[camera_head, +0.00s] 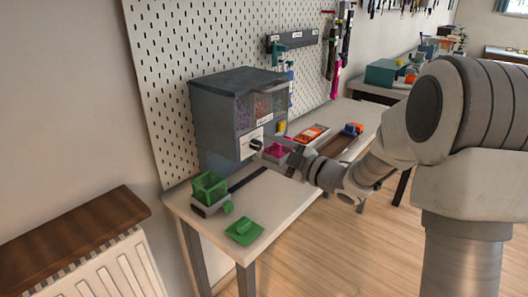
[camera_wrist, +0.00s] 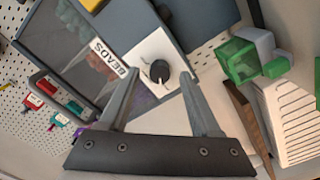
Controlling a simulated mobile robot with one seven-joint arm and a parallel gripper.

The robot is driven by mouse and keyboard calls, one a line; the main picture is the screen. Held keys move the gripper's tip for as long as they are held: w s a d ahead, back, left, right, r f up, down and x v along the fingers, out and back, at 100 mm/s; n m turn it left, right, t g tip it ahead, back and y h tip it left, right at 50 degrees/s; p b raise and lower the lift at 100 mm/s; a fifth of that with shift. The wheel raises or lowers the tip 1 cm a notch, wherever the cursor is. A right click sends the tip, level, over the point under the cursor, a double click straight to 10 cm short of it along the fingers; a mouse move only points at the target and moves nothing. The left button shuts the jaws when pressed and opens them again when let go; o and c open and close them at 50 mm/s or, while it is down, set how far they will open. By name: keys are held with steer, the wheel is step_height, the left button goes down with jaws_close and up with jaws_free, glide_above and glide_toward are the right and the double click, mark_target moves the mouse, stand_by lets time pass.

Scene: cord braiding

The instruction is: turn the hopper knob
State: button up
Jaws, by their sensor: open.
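The grey hopper box (camera_head: 213,118) stands against the pegboard, with clear windows of coloured beads on its front. In the wrist view its "BEADS" label (camera_wrist: 108,61) runs beside a white panel (camera_wrist: 148,48). The black round hopper knob (camera_wrist: 159,71) sits on that panel, with a light pointer mark. My gripper (camera_wrist: 160,76) is open, and in the wrist view one fingertip lies on each side of the knob. I cannot tell whether they touch it. In the head view my gripper (camera_head: 262,149) is at the hopper's lower front, and the knob cannot be made out there.
A green open box (camera_head: 208,187) and a green lid-like piece (camera_head: 243,231) are at the table's near end. A magenta container (camera_head: 275,148) is just behind my gripper. An orange item (camera_head: 311,133) lies farther along the table (camera_head: 268,205). A radiator (camera_head: 92,270) stands at the left.

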steer(key=shift+w+a, duration=0.4)
steer(key=shift+a, duration=0.1)
jaws_close()
